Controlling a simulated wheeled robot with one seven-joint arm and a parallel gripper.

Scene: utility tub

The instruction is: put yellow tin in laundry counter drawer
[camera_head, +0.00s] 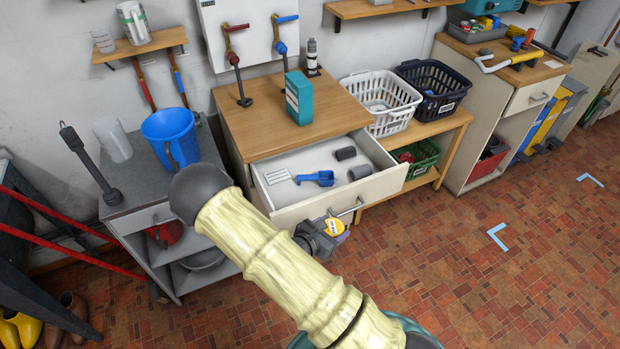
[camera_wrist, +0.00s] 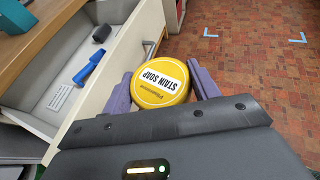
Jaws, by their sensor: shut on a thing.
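The yellow tin (camera_wrist: 160,84), labelled "STAIN SOAP", is held between the purple finger pads of my gripper (camera_wrist: 162,90). In the head view the tin (camera_head: 333,227) shows in front of the drawer's front panel, close to its handle, and my gripper (camera_head: 325,238) is partly hidden by my arm. The laundry counter drawer (camera_head: 384,186) is pulled open.
A teal box (camera_head: 299,98) stands on the wooden counter top (camera_head: 255,122) above the drawer. White and dark baskets (camera_head: 381,107) stand right of it on a wooden shelf unit. A blue jug (camera_head: 171,137) stands left. The drawer's front floor area is bare.

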